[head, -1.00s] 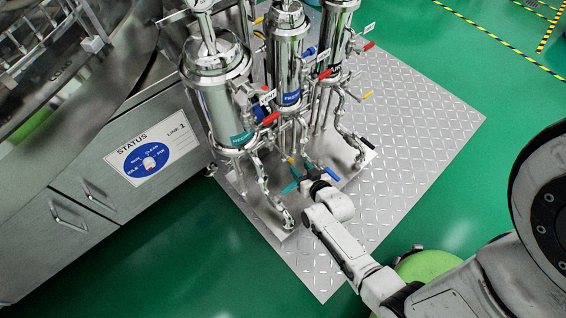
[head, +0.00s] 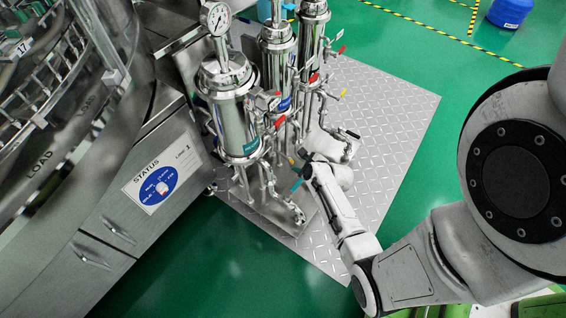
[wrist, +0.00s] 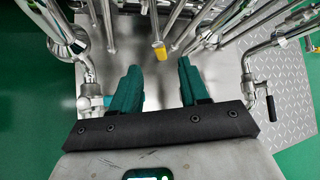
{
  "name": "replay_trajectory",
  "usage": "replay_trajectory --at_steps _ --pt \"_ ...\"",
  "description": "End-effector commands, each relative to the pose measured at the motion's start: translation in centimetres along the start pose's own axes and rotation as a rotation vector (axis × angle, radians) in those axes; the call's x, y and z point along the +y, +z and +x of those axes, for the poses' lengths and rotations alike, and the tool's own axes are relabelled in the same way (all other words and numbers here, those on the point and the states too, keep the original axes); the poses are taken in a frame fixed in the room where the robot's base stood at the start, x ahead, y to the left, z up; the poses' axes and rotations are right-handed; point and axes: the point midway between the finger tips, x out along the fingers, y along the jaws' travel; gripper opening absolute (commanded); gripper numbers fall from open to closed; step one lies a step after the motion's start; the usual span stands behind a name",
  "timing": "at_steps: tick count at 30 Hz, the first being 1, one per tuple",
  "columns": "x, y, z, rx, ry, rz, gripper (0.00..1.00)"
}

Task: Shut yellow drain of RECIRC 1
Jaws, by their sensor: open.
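Three upright steel filter housings stand in a row. The nearest housing (head: 229,125) carries a teal label (head: 250,146) too small to read, so I cannot confirm which is RECIRC 1. In the wrist view a yellow handle (wrist: 160,51) sits ahead, roughly centred between my fingertips and apart from them. A small yellow spot (head: 291,162) low by the nearest housing appears to be this handle. My gripper (wrist: 159,67) is open and empty, with teal fingers on either side of a clear gap. It also shows low before the pipes in the head view (head: 299,174), partly hidden by my arm.
Steel pipes and valves crowd both sides of my gripper. A black handle (wrist: 270,105) is at right in the wrist view. Another yellow handle (head: 343,93) and a red handle (head: 278,121) sit higher. The tread-plate floor (head: 385,115) is clear to the right.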

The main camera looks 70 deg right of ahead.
Motion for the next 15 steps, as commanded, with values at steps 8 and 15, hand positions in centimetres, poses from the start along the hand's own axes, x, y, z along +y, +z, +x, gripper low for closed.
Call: replay_trajectory --at_steps 8,15 --pt "0.1 -0.2 3.0 0.0 0.002 0.02 0.45" --pt "0.1 -0.3 7.5 0.0 0.002 0.017 0.45"
